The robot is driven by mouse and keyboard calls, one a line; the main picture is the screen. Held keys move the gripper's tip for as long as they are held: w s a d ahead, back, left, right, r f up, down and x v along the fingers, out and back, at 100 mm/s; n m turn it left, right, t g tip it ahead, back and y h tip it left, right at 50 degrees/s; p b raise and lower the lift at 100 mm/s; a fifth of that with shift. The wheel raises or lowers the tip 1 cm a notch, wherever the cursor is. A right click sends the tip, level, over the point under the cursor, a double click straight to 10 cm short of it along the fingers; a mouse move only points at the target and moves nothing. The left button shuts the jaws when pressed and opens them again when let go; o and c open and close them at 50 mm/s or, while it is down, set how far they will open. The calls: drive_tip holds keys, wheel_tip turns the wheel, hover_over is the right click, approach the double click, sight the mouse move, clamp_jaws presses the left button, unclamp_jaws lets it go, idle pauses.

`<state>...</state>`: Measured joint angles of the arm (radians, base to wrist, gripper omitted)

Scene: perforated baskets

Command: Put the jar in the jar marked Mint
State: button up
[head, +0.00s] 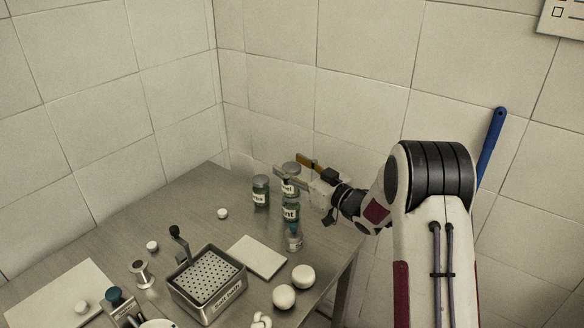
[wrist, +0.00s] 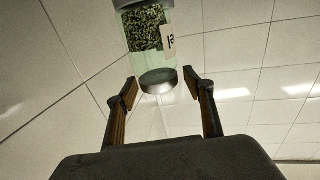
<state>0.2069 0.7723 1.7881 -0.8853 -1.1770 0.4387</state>
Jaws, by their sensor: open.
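My gripper (head: 287,163) is open at the back right of the table, at lid height beside a green jar with a pale label (head: 289,187). In the wrist view its two fingers (wrist: 165,88) are spread, with a metal-lidded glass jar of green flakes (wrist: 145,32) just beyond and between the fingertips. That jar's label is only partly visible. In front of the labelled green jar stands a jar reading "nt" (head: 290,213), probably Mint, its top partly hidden. A third green jar, its label ending in "ba" (head: 260,191), stands to the left.
A perforated metal basket (head: 207,284), a white slab (head: 258,257) and two round white objects (head: 284,297) (head: 303,276) lie nearer. Tiled walls close off the back.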

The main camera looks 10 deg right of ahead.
drive_tip(key=v, duration=1.1)
drive_tip(key=shift+s+d, duration=0.2)
drive_tip(key=shift+s, duration=0.1)
idle(0.4)
drive_tip(key=s+d+r+m+h, duration=0.2)
drive_tip(key=d+r+m+h, duration=0.15)
drive_tip(key=r+h, duration=0.45)
drive_tip(key=s+d+r+m+g+h, duration=0.1)
drive_tip(key=s+d+r+g+h, duration=0.15)
drive_tip(key=s, duration=0.65)
drive_tip(key=s+a+f+g, duration=0.1)
drive_tip(key=s+a+g, duration=0.1)
drive_tip(key=s, duration=0.8)
drive_tip(key=s+a+f+m+g, duration=0.1)
drive_tip(key=s+a+g, duration=0.1)
drive_tip(key=s, duration=0.8)
drive_tip(key=s+a+f+m+g, duration=0.1)
drive_tip(key=s+a+f+g, duration=0.1)
drive_tip(key=s, duration=0.7)
drive_tip(key=shift+s+a+g, duration=0.4)
drive_tip(key=shift+a+g, duration=0.05)
drive_tip(key=shift+a, duration=0.75)
